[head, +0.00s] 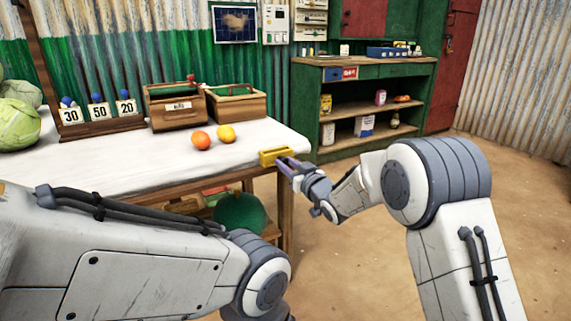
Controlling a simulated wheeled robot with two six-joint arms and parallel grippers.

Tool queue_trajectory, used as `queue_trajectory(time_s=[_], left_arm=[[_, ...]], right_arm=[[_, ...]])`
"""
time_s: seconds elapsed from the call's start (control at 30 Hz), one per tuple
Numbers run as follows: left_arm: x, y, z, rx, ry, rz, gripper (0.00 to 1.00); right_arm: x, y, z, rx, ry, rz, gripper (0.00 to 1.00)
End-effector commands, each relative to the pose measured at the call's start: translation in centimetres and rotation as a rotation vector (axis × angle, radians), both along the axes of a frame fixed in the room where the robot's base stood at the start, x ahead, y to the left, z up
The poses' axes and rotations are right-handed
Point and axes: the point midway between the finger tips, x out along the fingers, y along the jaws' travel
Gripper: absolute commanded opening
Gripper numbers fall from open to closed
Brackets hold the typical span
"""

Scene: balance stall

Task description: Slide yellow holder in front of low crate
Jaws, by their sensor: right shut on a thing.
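The yellow holder (268,156) is a small block-like piece at the right edge of the white-topped table (110,165). My right gripper (287,165) is shut on its right end; I cannot tell whether the holder touches the tabletop. Two wooden crates stand side by side further back on the table: a left crate (170,117) with a white label and a right crate (240,108) without one. The right crate looks a little lower. The holder is to the right of and nearer than both crates. My left arm crosses the lower left, and its gripper is out of view.
An orange fruit (201,141) and a yellow-orange fruit (226,133) lie before the crates, left of the holder. Number cards on a wooden stand (103,126) and cabbages (18,122) are at left. A green melon (240,212) sits under the table. Green shelving (308,108) stands behind.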

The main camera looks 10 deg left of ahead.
Motion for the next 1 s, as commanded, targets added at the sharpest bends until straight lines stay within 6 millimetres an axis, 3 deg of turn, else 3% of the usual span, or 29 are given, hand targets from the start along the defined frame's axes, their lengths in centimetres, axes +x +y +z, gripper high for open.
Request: queue_trajectory(time_s=[0.33,0.37,0.4,0.43,0.77,1.0], left_arm=[[0.0,0.0,0.0,0.000,0.000,0.000,0.50],[0.0,0.0,0.0,0.000,0.000,0.000,0.50],[0.0,0.0,0.0,0.000,0.000,0.000,0.50],[0.0,0.0,0.0,0.000,0.000,0.000,0.50],[0.0,0.0,0.1,0.000,0.000,0.000,0.50],[0.0,0.0,1.0,0.000,0.000,0.000,0.50]], right_arm=[[0.4,-0.7,0.0,0.002,0.002,-0.014,0.00],[0.4,-0.7,0.0,0.002,0.002,-0.015,0.40],[0.4,-0.7,0.0,0.002,0.002,-0.014,0.55],[0.4,-0.7,0.0,0.002,0.002,-0.014,0.61],[0.1,-0.5,0.1,0.001,0.000,-0.007,0.61],[-2.2,-2.4,0.3,0.002,0.001,-0.010,0.61]])
